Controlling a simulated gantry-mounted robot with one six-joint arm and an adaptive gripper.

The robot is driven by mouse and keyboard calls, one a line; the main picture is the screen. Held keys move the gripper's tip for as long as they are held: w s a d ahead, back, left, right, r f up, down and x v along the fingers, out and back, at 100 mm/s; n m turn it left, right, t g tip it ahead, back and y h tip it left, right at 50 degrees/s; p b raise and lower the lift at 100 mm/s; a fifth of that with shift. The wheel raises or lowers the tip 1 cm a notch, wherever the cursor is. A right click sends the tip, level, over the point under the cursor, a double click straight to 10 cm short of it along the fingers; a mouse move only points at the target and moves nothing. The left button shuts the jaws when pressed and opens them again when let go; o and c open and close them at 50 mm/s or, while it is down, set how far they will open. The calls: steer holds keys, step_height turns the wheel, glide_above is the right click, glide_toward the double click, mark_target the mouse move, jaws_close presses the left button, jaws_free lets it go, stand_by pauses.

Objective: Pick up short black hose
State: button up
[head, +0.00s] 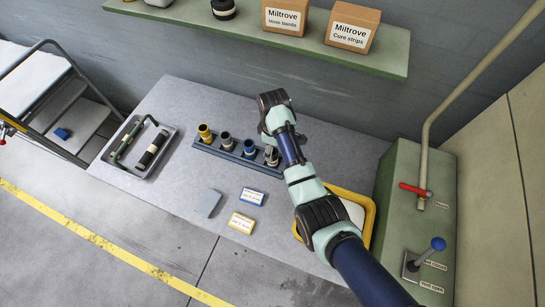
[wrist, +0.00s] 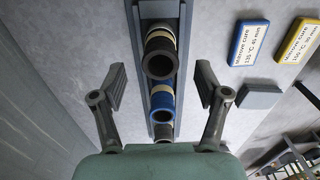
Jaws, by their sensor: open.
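A blue rack (head: 236,158) holds a row of short upright hoses: a yellow one (head: 205,133), a black one (head: 225,141), a blue one (head: 249,148) and a dark one (head: 271,156) at the right end. In the wrist view, a black hose with a cream band (wrist: 160,56) stands at the top and a blue hose (wrist: 161,101) below it. Another dark hose (wrist: 163,131) is lower, partly hidden by my gripper body. My gripper (wrist: 160,92) is open and empty, its fingers apart on either side of the rack. I cannot tell which black hose is meant.
A grey tray (head: 113,166) at the left holds a green piece and a black piece. A yellow bin (head: 370,210) and green machine (head: 408,190) stand right.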

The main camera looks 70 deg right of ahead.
step_height(320, 180, down, 4)
steer(key=shift+w+r, duration=0.1)
steer(key=shift+r, duration=0.1)
jaws_close()
step_height(320, 180, up, 20)
steer(key=p, duration=0.9)
steer(key=shift+r+p, duration=0.15)
steer(key=shift+p, duration=0.2)
